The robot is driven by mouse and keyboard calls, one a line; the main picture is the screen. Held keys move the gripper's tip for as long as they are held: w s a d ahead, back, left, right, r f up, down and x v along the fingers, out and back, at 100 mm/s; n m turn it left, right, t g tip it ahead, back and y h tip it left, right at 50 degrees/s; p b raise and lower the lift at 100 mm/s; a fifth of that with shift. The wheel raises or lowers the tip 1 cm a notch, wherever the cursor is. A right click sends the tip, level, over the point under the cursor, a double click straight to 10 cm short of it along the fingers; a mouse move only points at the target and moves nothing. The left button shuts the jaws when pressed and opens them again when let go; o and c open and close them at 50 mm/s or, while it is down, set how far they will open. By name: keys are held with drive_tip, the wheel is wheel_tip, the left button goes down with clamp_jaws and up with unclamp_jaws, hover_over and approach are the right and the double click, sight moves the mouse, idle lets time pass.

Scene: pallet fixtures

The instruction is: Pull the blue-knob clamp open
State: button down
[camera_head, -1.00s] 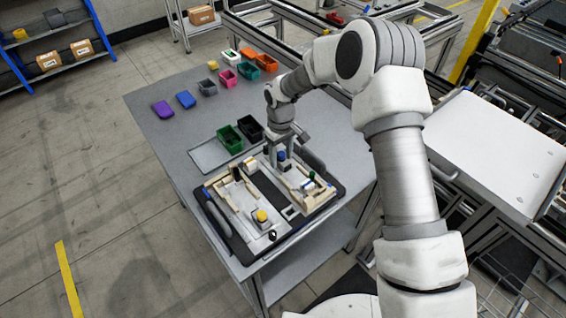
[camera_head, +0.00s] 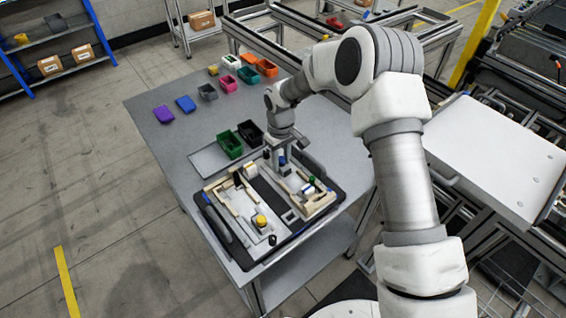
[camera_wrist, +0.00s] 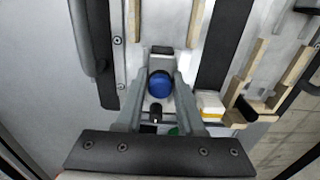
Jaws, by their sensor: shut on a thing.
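The blue knob (camera_wrist: 160,84) of the clamp shows in the wrist view between my two fingers. In the head view the blue knob (camera_head: 282,160) is small and partly covered by my fingers. My gripper (camera_wrist: 160,80) is shut on the blue knob, with one grey finger on each side; it also shows in the head view (camera_head: 276,164). The knob sits over a pale metal plate on the pallet fixture (camera_head: 238,246). The clamp parts under the knob are largely hidden.
A yellow knob (camera_head: 261,220) stands on the same fixture, nearer the front. A green knob (camera_head: 311,180) is to the right. Green and black bins (camera_head: 250,132) stand behind. A flat grey tray (camera_head: 208,160) lies left of them.

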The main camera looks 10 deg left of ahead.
drive_tip(key=shift+w+a, duration=0.15)
drive_tip(key=shift+w+a+b, duration=0.55)
drive_tip(key=shift+w+a, duration=0.3)
drive_tip(key=shift+a, duration=0.1)
drive_tip(key=c, duration=0.7)
unclamp_jaws()
drive_tip(key=shift+r, duration=0.15)
drive_tip(key=shift+r+p, duration=1.9)
drive_tip(key=shift+r, duration=1.95)
